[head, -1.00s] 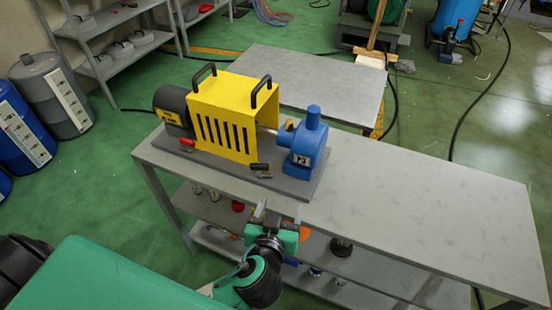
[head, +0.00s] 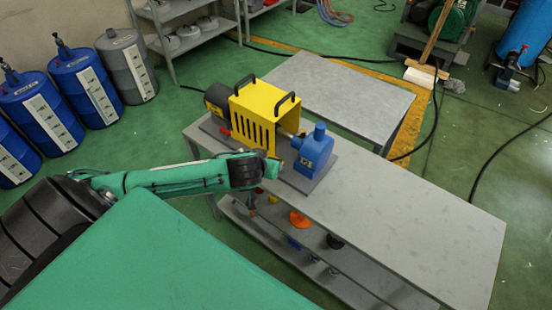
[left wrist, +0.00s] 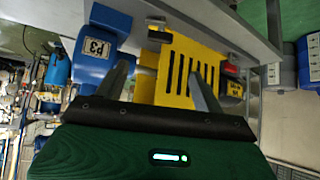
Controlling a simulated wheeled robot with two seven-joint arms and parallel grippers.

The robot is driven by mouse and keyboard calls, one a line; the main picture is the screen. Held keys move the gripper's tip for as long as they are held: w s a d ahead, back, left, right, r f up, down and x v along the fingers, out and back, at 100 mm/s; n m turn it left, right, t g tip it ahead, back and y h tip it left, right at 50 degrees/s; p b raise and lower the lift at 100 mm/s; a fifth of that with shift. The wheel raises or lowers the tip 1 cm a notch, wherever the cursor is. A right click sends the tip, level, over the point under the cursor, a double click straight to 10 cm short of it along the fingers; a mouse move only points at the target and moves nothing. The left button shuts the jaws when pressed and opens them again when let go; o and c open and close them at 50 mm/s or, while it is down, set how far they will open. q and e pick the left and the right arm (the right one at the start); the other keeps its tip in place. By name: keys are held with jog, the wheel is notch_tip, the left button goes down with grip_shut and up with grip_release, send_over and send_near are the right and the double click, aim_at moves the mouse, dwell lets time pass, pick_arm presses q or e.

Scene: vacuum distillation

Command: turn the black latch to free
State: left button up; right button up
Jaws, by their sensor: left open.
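The black latch (left wrist: 157,35) appears as a small dark piece at the top middle of the left wrist view, on the base plate between the blue pump (left wrist: 92,55) and the yellow guard (left wrist: 180,75). I cannot tell its exact angle. In the head view my arm hides it. My left gripper (left wrist: 158,70) is open and empty, its two fingers apart and pointing toward the yellow guard and the latch area. In the head view it is at the front of the machine, by the yellow guard (head: 258,112) and blue pump (head: 314,152). My right gripper is not in view.
A red latch (left wrist: 230,69) lies near the motor end. The machine stands on a grey bench (head: 420,215), whose right side is clear. Coloured items sit on the lower shelf. A second grey table (head: 345,92) stands behind. Blue drums (head: 90,85) line the left.

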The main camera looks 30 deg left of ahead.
pick_arm(q)
jog(key=p+x, duration=0.2)
jog(key=x, duration=1.1)
